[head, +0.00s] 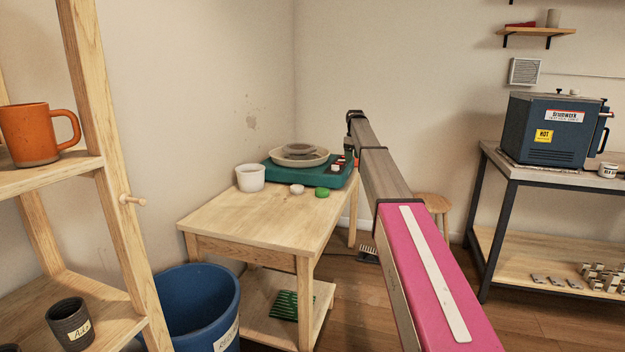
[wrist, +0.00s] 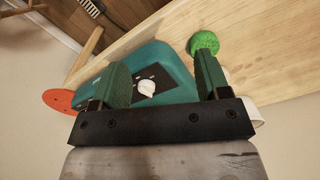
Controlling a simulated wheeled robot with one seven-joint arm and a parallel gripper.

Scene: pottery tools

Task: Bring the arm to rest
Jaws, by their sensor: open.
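My gripper (wrist: 164,75) is open, its two green-padded fingers apart with nothing held between them. In the head view my arm reaches away from the lower right, and its end is at the right end of a teal device (head: 325,179) on a wooden table (head: 255,215). The fingers are mostly hidden there. In the wrist view the teal device (wrist: 170,63), with a white knob on a dark panel, shows behind and between the fingers. I cannot tell how close they are to it.
A cream dish (head: 316,158) sits on the device. A kiln (head: 548,130) stands right.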

